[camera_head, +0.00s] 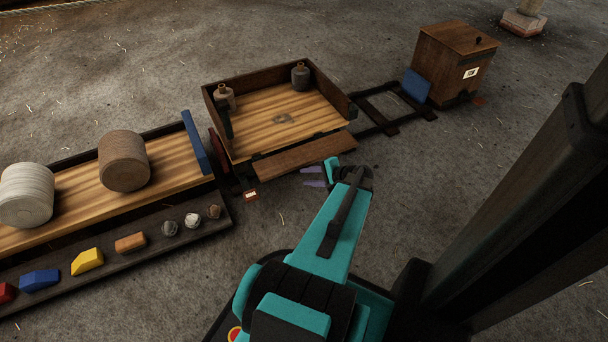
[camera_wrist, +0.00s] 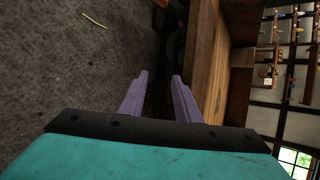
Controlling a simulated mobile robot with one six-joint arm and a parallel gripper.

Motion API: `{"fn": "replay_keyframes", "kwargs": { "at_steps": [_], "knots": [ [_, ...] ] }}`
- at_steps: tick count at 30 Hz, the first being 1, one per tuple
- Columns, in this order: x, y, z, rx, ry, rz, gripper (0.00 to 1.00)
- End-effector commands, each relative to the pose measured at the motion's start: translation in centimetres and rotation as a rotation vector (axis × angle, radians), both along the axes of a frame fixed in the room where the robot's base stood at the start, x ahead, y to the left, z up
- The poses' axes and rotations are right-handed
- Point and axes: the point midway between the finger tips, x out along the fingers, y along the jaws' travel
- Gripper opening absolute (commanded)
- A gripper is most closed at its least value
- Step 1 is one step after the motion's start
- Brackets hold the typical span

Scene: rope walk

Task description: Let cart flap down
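The cart (camera_head: 282,118) stands on rails, with a light plank bed and dark walls on its other sides. Its brown flap (camera_head: 305,157) lies folded outward along the near side, leaving that side open. I cannot tell whether it is level or slopes down. In the wrist view, brown planking (camera_wrist: 206,48) runs up beside the fingers; I cannot tell which part is flap. My gripper (camera_head: 312,177) is just in front of the flap's near edge. Its purple fingers are apart in the wrist view (camera_wrist: 160,76), with nothing visible held between them.
Two jugs (camera_head: 299,76) (camera_head: 224,97) stand in the cart. To the left is a long bench (camera_head: 180,177) with rope spools (camera_head: 124,160) and several blocks. A wooden box (camera_head: 452,63) and blue panel (camera_head: 417,85) stand beyond the rails. The floor in front is mostly clear.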

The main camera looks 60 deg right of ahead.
Motion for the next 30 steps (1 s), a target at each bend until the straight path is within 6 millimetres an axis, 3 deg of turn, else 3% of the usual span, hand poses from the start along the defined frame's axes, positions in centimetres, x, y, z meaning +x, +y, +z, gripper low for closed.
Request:
{"fn": "replay_keyframes", "kwargs": {
  "at_steps": [30],
  "knots": [
    [-4.3, 1.2, 0.9, -0.004, -0.004, 0.008, 0.3]
  ]
}}
